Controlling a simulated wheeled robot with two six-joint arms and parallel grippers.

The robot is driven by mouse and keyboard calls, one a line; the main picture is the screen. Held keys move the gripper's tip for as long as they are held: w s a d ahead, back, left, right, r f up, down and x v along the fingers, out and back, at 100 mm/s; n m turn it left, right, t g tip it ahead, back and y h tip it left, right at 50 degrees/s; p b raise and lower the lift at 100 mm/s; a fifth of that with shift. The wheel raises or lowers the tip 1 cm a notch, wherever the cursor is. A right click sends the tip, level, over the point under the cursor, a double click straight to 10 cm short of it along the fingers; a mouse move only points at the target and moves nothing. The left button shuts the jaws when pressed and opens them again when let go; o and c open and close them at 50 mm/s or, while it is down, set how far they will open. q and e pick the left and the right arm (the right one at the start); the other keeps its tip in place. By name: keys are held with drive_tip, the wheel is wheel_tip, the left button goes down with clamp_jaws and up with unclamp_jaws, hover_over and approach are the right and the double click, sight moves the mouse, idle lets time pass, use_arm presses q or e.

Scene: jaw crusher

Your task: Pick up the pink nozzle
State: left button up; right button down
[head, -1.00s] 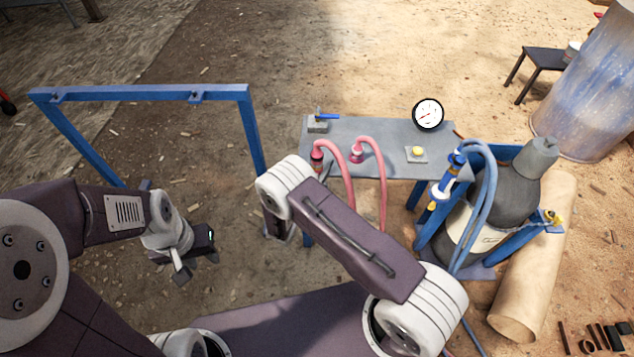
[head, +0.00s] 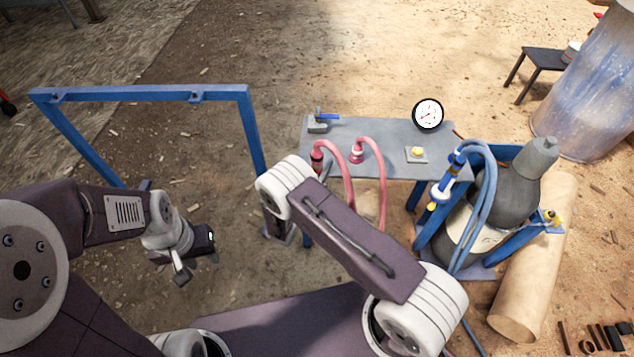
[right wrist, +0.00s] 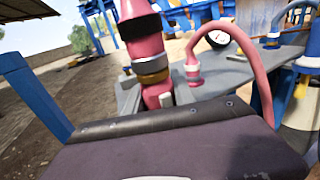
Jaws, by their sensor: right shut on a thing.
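The pink nozzle (head: 317,160) has a black band and a pink hose and is at the left end of the grey table (head: 395,130). In the right wrist view the nozzle (right wrist: 155,62) is large and close, with black and gold bands. My right gripper (right wrist: 165,99) is shut on it, though its fingers are mostly hidden; in the head view my arm covers it. A second pink hose fitting (head: 356,153) stands upright on the table. My left gripper (head: 196,268) is empty and open, low over the ground at the left.
A blue frame (head: 150,92) stands left of the table. On the table are a dial gauge (head: 428,114), a yellow button (head: 417,152) and a small blue-handled valve (head: 318,122). A grey gas cylinder (head: 500,195) with blue hoses stands at the right. The ground beyond the table is largely clear.

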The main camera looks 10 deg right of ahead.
wheel_tip(320, 180, up, 18)
drive_tip(key=p, duration=0.4)
drive_tip(key=shift+p, duration=0.3)
idle(2.5)
